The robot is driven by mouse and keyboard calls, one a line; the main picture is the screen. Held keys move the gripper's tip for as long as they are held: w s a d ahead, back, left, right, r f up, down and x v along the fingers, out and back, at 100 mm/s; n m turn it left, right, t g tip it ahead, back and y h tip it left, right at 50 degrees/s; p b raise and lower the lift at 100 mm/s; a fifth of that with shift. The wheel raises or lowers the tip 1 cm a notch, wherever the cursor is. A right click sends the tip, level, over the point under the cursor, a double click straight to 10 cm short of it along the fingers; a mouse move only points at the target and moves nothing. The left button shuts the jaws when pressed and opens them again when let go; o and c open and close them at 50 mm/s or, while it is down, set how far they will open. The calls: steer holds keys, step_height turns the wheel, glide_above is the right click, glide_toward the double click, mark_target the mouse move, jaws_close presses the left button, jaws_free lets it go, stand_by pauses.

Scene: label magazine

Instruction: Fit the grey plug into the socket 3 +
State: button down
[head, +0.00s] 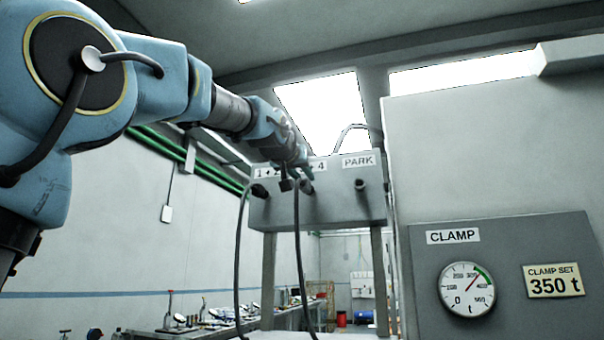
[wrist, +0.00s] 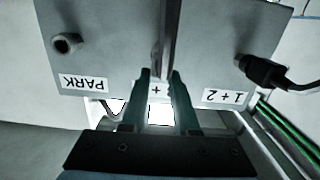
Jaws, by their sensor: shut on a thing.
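My gripper (wrist: 159,75) is shut on the grey plug (wrist: 167,42), which shows as a grey length between and beyond the fingertips in the wrist view. In the head view my gripper (head: 302,172) is at the middle of the grey panel (head: 333,208), and a dark cable (head: 298,250) hangs below it. The middle label (head: 318,165) is partly covered by my gripper; a "+" and a "4" show. The socket under that label is hidden by the gripper and plug, so I cannot tell whether the plug is in it.
A black plug (wrist: 262,72) with a cable sits at the "1 + 2" label. The PARK socket (head: 360,185) looks empty. A large grey cabinet (head: 480,150) with a clamp gauge (head: 467,289) stands at the right. A bench (head: 200,332) with tools is low behind.

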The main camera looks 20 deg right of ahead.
steer(key=shift+w+d, duration=0.1)
steer(key=c, duration=0.6)
jaws_free()
steer(key=b+v, duration=0.4)
steer(key=v, duration=0.6)
steer(key=shift+s+a, duration=0.3)
